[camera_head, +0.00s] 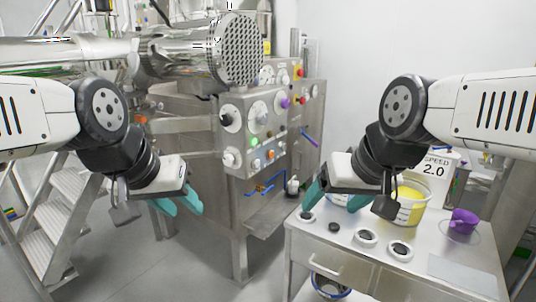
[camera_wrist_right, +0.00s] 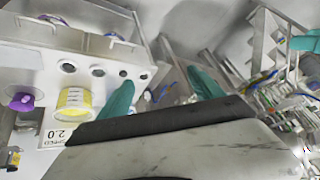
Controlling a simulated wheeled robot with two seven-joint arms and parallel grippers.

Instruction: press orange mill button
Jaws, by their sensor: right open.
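The steel machine's front panel (camera_head: 251,130) carries several round buttons and dials. My right gripper (camera_head: 332,204) is open and empty over the left part of the white table, right of the panel. Its two teal fingers are spread in the right wrist view (camera_wrist_right: 162,90).
The white table (camera_head: 345,262) holds a yellow-filled bucket (camera_head: 410,207), a purple cup (camera_head: 463,221), several dark round items and a "SPEED 2.0" sign (camera_head: 436,165). Steel stairs (camera_head: 62,205) stand at left. The floor before the machine is clear.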

